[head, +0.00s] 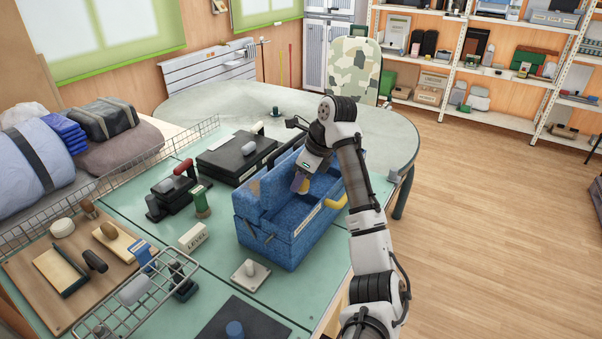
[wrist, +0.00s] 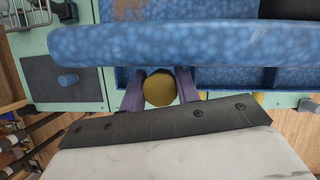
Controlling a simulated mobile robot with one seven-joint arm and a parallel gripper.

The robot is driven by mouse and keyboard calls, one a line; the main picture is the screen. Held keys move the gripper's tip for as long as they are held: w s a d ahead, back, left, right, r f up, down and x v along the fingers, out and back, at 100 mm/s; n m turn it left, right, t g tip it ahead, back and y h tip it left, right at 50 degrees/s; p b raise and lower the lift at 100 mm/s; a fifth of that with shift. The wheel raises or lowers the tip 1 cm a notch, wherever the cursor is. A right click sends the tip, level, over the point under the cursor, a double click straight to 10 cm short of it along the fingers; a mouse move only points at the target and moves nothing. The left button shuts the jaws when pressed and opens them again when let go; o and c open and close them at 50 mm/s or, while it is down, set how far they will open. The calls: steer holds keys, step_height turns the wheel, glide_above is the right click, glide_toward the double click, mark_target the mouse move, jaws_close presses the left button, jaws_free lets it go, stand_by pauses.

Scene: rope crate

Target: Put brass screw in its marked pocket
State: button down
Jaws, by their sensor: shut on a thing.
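My gripper (head: 300,184) reaches down into the blue speckled crate (head: 290,253) on the table. In the wrist view its two purple fingers (wrist: 160,92) are shut on a round brass-coloured thing, which I take to be the brass screw (wrist: 160,88); only its rounded end shows. The thick blue bar of the crate (wrist: 200,42) crosses the wrist view just beyond the fingers, with blue compartments behind it. I cannot tell whether the screw touches the crate. The marked pocket cannot be made out in either view.
A yellow handle (head: 336,202) is on the crate's right side. A black case (head: 236,158), a green spool (head: 202,202), a white block (head: 193,237) and a white knobbed plate (head: 250,274) stand around it. A wire rack (head: 140,300) is at the front left.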

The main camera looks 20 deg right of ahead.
steer(key=shift+f+b, duration=0.5)
steer(key=shift+f, duration=3)
steer(key=shift+f, duration=0.5)
steer(key=c, duration=0.9)
jaws_free()
steer(key=shift+c, duration=0.2)
steer(key=v, duration=1.4)
steer(key=shift+f, duration=0.1)
